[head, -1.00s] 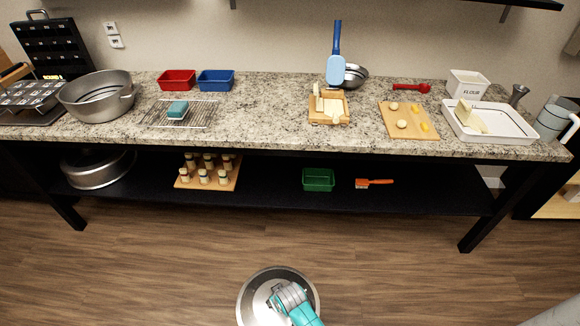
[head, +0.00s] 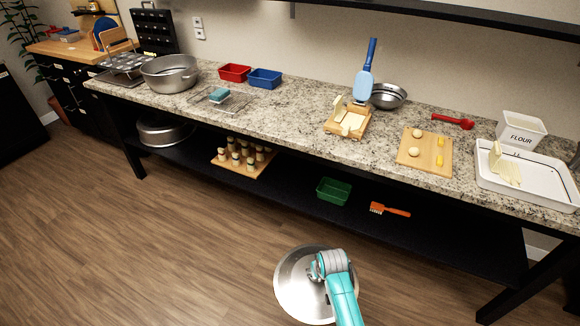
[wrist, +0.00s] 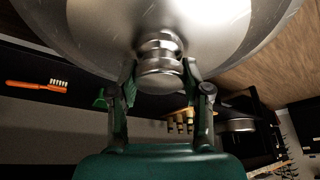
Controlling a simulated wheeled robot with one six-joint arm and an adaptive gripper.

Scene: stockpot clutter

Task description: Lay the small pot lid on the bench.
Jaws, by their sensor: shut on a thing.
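A round silver pot lid (head: 297,285) is held in front of the bench, over the floor, in the head view. My gripper (wrist: 158,80) is shut on the lid's metal knob in the wrist view; the lid's shiny disc (wrist: 190,25) fills the top of that view. In the head view my gripper (head: 322,268) covers part of the lid. The granite bench top (head: 290,130) runs across the head view, above and beyond the lid. A large metal pot (head: 170,74) stands uncovered at the bench's left end.
A wire rack (head: 222,103) with a teal sponge, red and blue bins (head: 264,78), wooden boards (head: 424,152) and a white tray (head: 528,182) occupy the bench. Bare granite lies between the rack and the butter board (head: 347,121). The lower shelf holds jars (head: 243,153) and a green bin (head: 333,191).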

